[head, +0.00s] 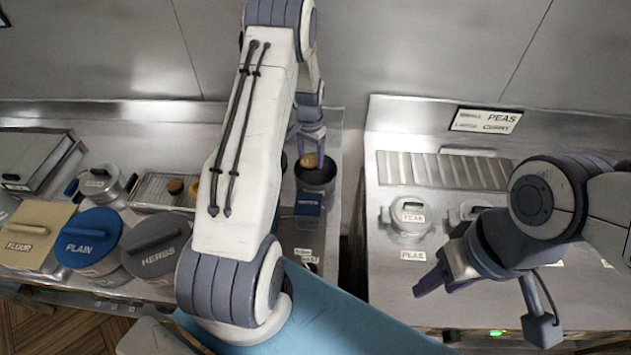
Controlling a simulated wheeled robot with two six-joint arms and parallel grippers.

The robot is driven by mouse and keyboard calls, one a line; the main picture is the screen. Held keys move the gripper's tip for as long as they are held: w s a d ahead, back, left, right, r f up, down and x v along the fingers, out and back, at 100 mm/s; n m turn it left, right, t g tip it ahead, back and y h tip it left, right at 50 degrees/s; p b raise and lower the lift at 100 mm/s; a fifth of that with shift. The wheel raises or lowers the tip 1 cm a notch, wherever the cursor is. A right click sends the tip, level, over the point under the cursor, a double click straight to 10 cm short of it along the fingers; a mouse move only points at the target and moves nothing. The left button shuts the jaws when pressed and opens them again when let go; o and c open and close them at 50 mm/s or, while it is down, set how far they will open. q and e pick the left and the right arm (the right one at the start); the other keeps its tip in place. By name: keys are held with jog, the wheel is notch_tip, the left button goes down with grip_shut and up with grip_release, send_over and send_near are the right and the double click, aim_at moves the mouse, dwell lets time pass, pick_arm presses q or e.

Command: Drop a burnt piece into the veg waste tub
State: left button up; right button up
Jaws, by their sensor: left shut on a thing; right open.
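A blue label below the tub is too small to read, so I cannot confirm this is the veg waste tub. My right gripper (436,278) is open and empty over the right counter's front, near a lidded pot (410,220).
A wire rack (152,188) with a dark and a brown piece stands on the left counter. Lidded tubs marked FLOUR (32,236), PLAIN (92,240) and HERBS (155,248) line its front. A ridged plate (445,171) lies at the back right.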

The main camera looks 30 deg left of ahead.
pick_arm(q)
jog(key=shift+f, duration=0.4)
jog(key=o, duration=1)
jog(key=shift+r+b, duration=0.4)
jog(key=shift+r, duration=0.2)
notch_tip(320, 180, up, 9)
jog(key=b, duration=0.3)
jog(key=shift+r, duration=0.2)
